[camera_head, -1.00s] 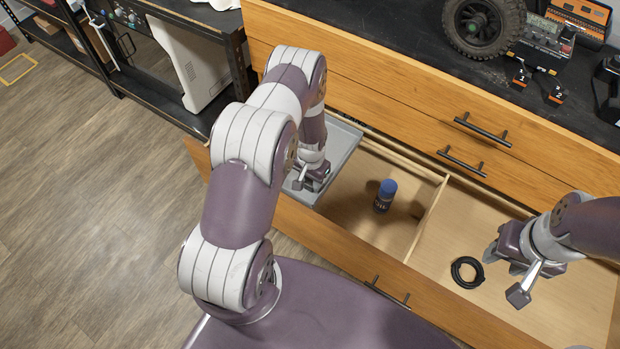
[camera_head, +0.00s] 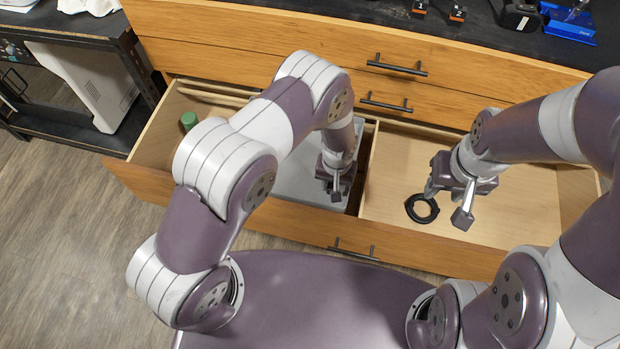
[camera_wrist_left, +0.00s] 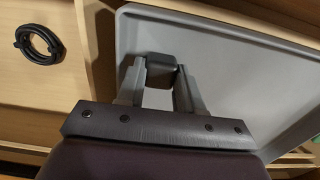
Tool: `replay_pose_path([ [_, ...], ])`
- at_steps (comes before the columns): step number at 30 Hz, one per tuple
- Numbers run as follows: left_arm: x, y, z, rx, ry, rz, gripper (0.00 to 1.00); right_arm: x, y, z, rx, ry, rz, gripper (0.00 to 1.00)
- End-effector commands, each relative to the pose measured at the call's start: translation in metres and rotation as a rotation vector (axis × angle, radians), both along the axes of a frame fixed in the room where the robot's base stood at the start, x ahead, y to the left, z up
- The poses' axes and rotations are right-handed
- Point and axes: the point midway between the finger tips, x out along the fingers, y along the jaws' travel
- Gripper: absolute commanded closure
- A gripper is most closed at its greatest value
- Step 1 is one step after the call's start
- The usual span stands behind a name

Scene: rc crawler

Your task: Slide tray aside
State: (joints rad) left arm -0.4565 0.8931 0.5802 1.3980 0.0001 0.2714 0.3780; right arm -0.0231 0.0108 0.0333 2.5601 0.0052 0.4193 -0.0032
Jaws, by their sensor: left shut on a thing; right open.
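The grey tray (camera_head: 296,182) sits across the left compartment of the open wooden drawer (camera_head: 290,222), near the divider. My left gripper (camera_head: 335,183) is over it. My forearm hides part of the tray in the head view. My right gripper (camera_head: 448,204) is open and empty over the right compartment, just right of a black cable coil (camera_head: 410,212).
A green-topped object (camera_head: 189,120) stands in the uncovered left end of the drawer. The cable coil also shows in the left wrist view (camera_wrist_left: 38,43). Closed drawers with black handles (camera_head: 397,66) rise behind. The right compartment floor is mostly clear.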

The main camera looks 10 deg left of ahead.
Motion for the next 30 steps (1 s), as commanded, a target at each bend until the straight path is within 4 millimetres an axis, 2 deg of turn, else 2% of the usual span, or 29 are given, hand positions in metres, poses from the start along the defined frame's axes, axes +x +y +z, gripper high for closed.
replay_pose_path([
  [3,0.000,-0.014,0.000,-0.001,-0.003,-0.002,1.00,0.000,0.000,-0.005,0.000,0.000,0.000,0.57],
  [6,-0.001,-0.021,0.000,-0.001,-0.002,-0.001,1.00,0.000,0.000,-0.006,0.000,0.000,0.000,0.57],
  [19,0.000,-0.026,0.001,-0.003,-0.006,0.000,1.00,0.000,0.000,-0.006,0.000,0.000,0.000,0.57],
  [20,0.000,-0.026,0.001,-0.003,-0.006,0.000,0.54,0.000,0.000,-0.006,0.000,0.000,0.000,0.57],
  [30,-0.001,-0.024,0.000,-0.001,-0.002,0.000,0.53,0.000,0.000,-0.006,0.000,0.000,0.000,0.57],
])
